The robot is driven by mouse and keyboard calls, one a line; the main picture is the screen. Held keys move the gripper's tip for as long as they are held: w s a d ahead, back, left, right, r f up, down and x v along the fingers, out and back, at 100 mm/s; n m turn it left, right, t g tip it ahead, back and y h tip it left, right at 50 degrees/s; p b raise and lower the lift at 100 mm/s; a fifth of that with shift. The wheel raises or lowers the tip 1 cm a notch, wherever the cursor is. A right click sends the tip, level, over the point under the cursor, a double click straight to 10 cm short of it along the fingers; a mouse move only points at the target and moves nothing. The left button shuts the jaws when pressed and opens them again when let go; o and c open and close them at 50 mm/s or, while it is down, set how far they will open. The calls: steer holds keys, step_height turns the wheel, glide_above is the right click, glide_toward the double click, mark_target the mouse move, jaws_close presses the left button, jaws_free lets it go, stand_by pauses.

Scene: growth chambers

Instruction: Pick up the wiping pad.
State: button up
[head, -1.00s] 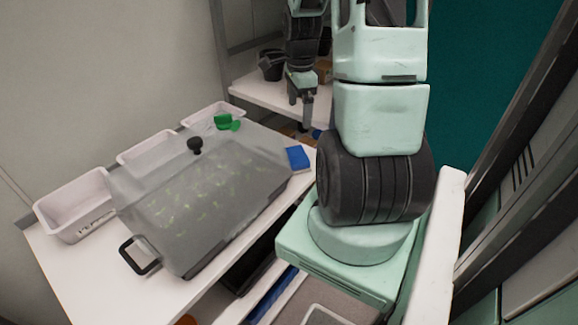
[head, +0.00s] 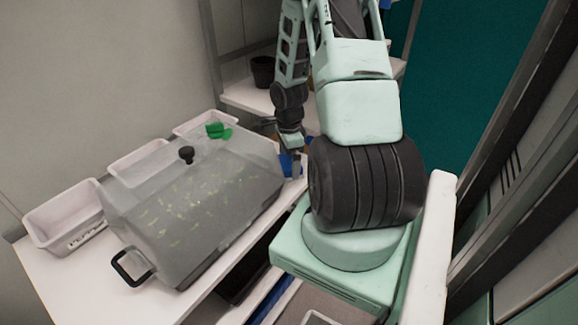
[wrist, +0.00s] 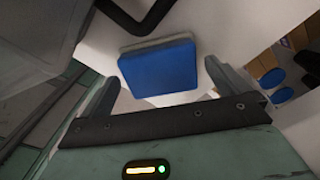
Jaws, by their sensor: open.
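The wiping pad (wrist: 160,70) is a blue block with a pale grey layer under it, lying on the white table top. In the wrist view it sits ahead of my gripper (wrist: 160,85), between the lines of the two spread fingers. My gripper is open and empty. In the head view my gripper (head: 292,165) points down over the table's right end, and the blue pad (head: 285,163) is partly hidden behind it. I cannot tell the exact height of the fingertips above the pad.
A clear-lidded grey bin (head: 200,215) with a black knob and side handles stands left of the pad, close to it. White trays (head: 65,215) line the wall, and a green object (head: 217,131) lies near the back. A shelf with a dark pot (head: 262,70) is behind.

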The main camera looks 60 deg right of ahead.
mark_target(289, 161)
steer(key=shift+f, duration=0.95)
steer(key=c, duration=0.9)
steer(key=shift+r, duration=0.15)
step_height(289, 161, up, 10)
steer(key=shift+f, duration=0.1)
